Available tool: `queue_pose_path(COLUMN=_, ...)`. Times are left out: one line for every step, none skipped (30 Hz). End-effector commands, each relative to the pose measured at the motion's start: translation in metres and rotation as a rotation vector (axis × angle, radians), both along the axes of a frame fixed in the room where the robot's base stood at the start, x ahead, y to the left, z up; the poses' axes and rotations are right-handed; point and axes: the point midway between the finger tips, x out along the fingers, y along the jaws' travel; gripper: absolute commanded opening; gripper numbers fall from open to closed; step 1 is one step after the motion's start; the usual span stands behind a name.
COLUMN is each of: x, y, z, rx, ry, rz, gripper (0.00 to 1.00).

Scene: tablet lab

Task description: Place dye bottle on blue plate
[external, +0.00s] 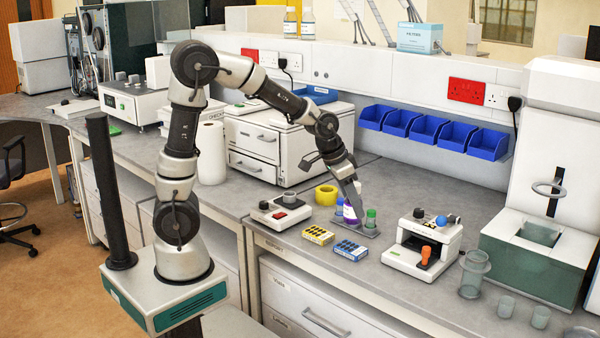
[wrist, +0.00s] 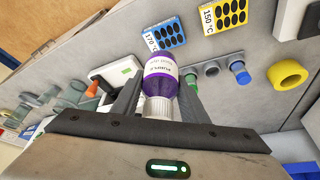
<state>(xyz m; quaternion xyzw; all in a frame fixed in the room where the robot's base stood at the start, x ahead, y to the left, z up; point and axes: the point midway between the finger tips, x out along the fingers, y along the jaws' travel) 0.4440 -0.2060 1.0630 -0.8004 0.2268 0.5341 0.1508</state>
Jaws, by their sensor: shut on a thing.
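The dye bottle is purple with a white cap and a pale label. It shows between my fingers in the wrist view (wrist: 162,75) and at my fingertips in the external view (external: 349,214). My gripper (external: 351,203) is shut on it, near the cap end. The bottle is over or at the grey bottle rack (external: 368,233); I cannot tell whether it is clear of it. The blue plate (external: 350,250), with dark round wells, lies on the bench in front of the rack. It also shows in the wrist view (wrist: 170,34), marked 170 °C.
A blue-capped bottle (wrist: 239,73) and a green-capped bottle (external: 370,217) stand in the rack. A yellow plate (external: 318,235) marked 150 °C lies left of the blue one. Yellow tape (external: 326,195), a small device (external: 280,212) and a white instrument (external: 424,246) stand nearby.

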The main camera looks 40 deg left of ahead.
Motion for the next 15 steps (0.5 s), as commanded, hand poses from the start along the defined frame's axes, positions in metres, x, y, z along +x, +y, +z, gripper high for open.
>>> queue_pose_path(x=-0.001, y=0.001, z=-0.014, rx=0.003, ry=0.004, rz=0.0, gripper=0.12)
queue_pose_path(x=0.0, y=0.0, z=-0.019, rx=0.003, ry=0.004, rz=0.0, gripper=0.12)
queue_pose_path(x=0.0, y=0.0, z=-0.026, rx=0.003, ry=0.003, rz=0.001, gripper=0.12)
queue_pose_path(x=0.0, y=0.001, z=-0.031, rx=0.003, ry=0.004, rz=0.001, gripper=0.12)
queue_pose_path(x=0.0, y=0.001, z=-0.035, rx=0.002, ry=0.002, rz=0.001, gripper=0.12)
queue_pose_path(x=0.0, y=0.001, z=-0.039, rx=0.002, ry=0.001, rz=0.001, gripper=0.12)
queue_pose_path(x=0.0, y=0.0, z=-0.041, rx=0.002, ry=0.001, rz=0.001, gripper=0.12)
queue_pose_path(x=0.001, y=0.0, z=-0.043, rx=0.001, ry=0.001, rz=0.001, gripper=0.12)
queue_pose_path(x=0.001, y=0.0, z=-0.045, rx=0.0, ry=0.0, rz=0.001, gripper=0.12)
queue_pose_path(x=0.001, y=0.0, z=-0.047, rx=0.001, ry=0.001, rz=0.001, gripper=0.12)
queue_pose_path(x=0.001, y=0.0, z=-0.05, rx=0.001, ry=0.001, rz=0.002, gripper=0.12)
queue_pose_path(x=0.001, y=0.001, z=-0.054, rx=0.001, ry=0.002, rz=0.002, gripper=0.12)
queue_pose_path(x=0.0, y=0.001, z=-0.059, rx=0.001, ry=0.002, rz=0.002, gripper=0.12)
queue_pose_path(x=0.0, y=0.001, z=-0.063, rx=0.002, ry=0.002, rz=0.002, gripper=0.12)
queue_pose_path(x=0.0, y=0.001, z=-0.07, rx=0.002, ry=0.003, rz=0.002, gripper=0.12)
